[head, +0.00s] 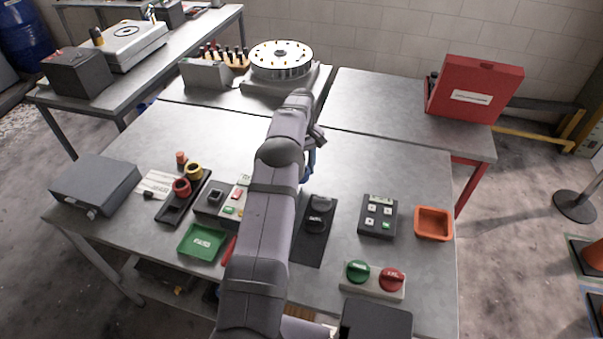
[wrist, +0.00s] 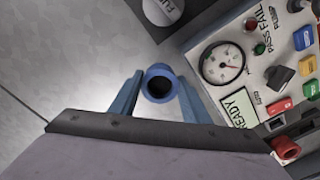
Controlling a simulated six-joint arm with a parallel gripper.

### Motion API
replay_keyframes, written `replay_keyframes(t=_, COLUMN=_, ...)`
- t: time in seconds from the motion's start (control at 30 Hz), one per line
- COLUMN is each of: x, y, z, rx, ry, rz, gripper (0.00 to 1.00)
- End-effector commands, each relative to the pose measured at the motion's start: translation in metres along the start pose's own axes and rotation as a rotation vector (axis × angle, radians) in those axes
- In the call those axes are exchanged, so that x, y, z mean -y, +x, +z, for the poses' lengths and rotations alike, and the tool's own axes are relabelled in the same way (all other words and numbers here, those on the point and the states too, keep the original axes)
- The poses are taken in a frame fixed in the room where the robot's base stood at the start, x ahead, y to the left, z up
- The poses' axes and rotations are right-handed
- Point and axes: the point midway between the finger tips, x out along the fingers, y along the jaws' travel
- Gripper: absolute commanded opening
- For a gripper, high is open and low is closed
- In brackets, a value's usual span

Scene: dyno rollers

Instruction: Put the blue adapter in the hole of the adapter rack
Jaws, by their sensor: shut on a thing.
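The blue adapter (wrist: 159,70), a short ring-topped tube with a dark opening, is held between the blue fingers of my gripper (wrist: 160,98). In the head view, my gripper (head: 311,160) is mostly hidden behind my arm, above the middle of the table; the adapter cannot be made out there. The dark adapter rack (head: 184,198) lies left of my arm, well apart from the gripper. A yellow adapter (head: 194,171) and a red adapter (head: 181,186) sit in it. Its near end shows an empty dark place (head: 171,209).
A control panel box (head: 222,203) stands beside the rack; its gauge (wrist: 222,62) shows in the wrist view. A green tray (head: 202,242) lies in front. The table's back middle is clear.

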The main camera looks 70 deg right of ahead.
Motion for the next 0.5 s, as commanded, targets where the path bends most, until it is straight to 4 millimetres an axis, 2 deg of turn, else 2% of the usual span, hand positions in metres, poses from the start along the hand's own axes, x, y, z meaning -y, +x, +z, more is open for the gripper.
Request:
replay_keyframes(t=0.2, x=0.0, y=0.02, z=0.0, rx=0.0, ry=0.0, rz=0.0, gripper=0.11)
replay_keyframes(t=0.5, x=0.0, y=0.022, z=0.0, rx=-0.001, ry=0.0, rz=0.0, gripper=0.11)
